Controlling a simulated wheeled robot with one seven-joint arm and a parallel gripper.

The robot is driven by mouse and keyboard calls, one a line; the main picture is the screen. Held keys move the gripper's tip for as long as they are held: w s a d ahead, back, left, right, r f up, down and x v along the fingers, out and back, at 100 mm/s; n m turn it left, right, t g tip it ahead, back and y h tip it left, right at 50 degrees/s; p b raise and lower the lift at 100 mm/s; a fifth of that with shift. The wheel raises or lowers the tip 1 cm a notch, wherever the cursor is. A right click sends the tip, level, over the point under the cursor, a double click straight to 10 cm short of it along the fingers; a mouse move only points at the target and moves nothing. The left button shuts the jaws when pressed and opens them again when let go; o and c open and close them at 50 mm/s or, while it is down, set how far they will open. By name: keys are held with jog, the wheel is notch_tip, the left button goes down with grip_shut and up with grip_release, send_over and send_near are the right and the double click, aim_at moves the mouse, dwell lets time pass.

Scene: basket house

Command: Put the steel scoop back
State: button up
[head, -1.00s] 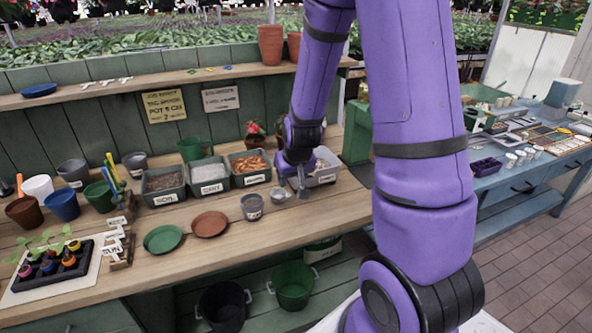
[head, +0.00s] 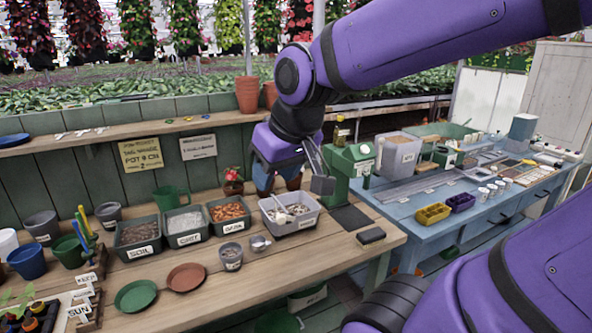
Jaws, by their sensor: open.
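My gripper (head: 318,178) is open and raised above the back right of the potting bench, seen side-on, with nothing clearly held in it. Below it and to the left, a light grey bin (head: 305,221) stands at the right end of the row of bins. Pale, scoop-like metal shapes (head: 279,208) lie inside that bin; I cannot tell for certain that one is the steel scoop. A small shiny metal cup-like item (head: 259,243) sits on the bench in front of the bin, apart from my gripper.
Bins labelled soil (head: 138,238) and grit (head: 184,227) and a bark-filled bin (head: 229,214) stand left of the grey bin. A green machine (head: 350,165) stands close to the gripper's right. A dark block (head: 371,235) lies near the bench's right end.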

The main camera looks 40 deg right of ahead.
jog(key=s+r, duration=0.2)
jog(key=s, duration=0.4)
jog(key=shift+a+r, duration=0.3)
jog(key=shift+a, duration=0.1)
